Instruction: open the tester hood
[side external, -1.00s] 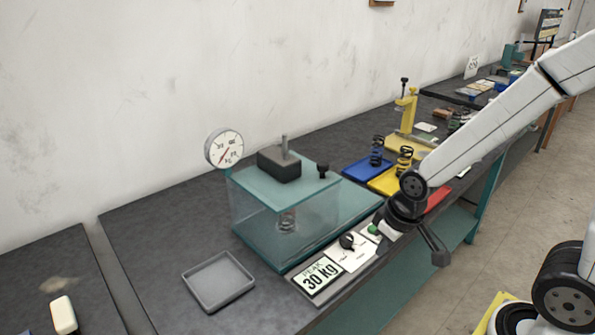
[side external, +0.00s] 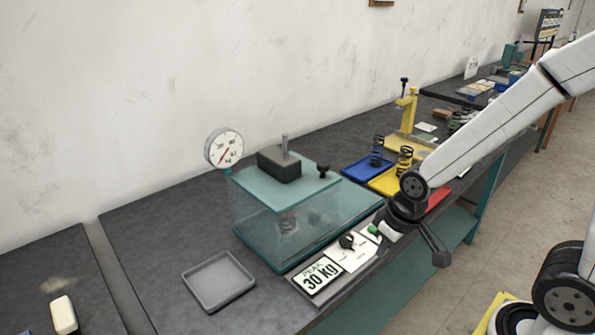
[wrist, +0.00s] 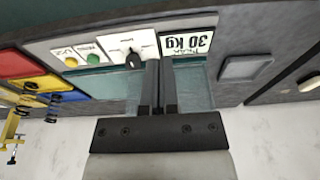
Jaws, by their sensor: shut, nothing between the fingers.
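The tester stands on the bench in the side view. Its clear hood (side external: 262,212) with a teal top (side external: 300,192) sits down over the teal base (side external: 355,210), and a dark coil spring (side external: 288,222) shows dimly inside. A dark block (side external: 279,166) with an upright rod is on the top, beside a small black knob (side external: 323,171). My gripper (wrist: 159,64) is shut and empty in the wrist view, its fingers overlapping the panel's lower edge between the dial and the sign. In the side view, my arm's end is right of the hood, apart from it; the fingertips are unclear there.
The panel in front carries a black dial (side external: 347,242), a green button (side external: 373,229) and a "PEAK 30 kg" sign (side external: 317,276). A round gauge (side external: 224,148) stands behind the hood. An empty grey tray (side external: 218,282) lies left. Blue (side external: 355,168), yellow and red trays lie right.

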